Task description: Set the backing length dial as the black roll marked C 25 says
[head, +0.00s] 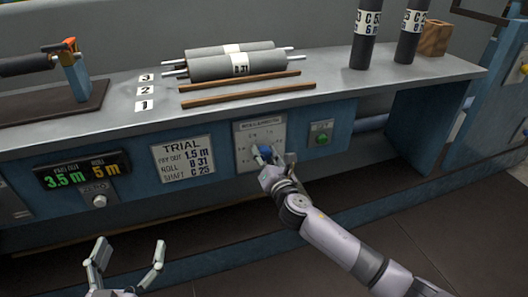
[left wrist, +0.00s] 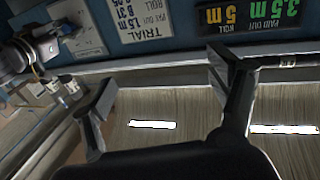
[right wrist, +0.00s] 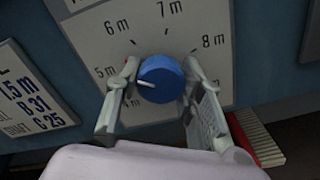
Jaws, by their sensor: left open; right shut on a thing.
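The backing length dial is a blue knob (right wrist: 160,80) on a pale scale plate (head: 272,130) on the bench front. In the right wrist view its white mark points left and slightly down, near the 5 m label; the finger hides the scale there. My right gripper (right wrist: 158,88) is shut on the knob, a finger on each side. Two black rolls (head: 366,35) (head: 412,35) stand upright at the back right. Their labels show a C code and what looks like 6 m; I cannot tell surely which is C 25. My left gripper (head: 128,262) is open and empty before the bench.
A display (head: 82,175) reads 3.5 m paid out, roll 5 m. A TRIAL plate (head: 183,158) reads 1.5 m, B 31, C 25. A green button (head: 321,133) is right of the dial. Grey rolls (head: 235,66), one marked B 31, lie on the bench (head: 330,85).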

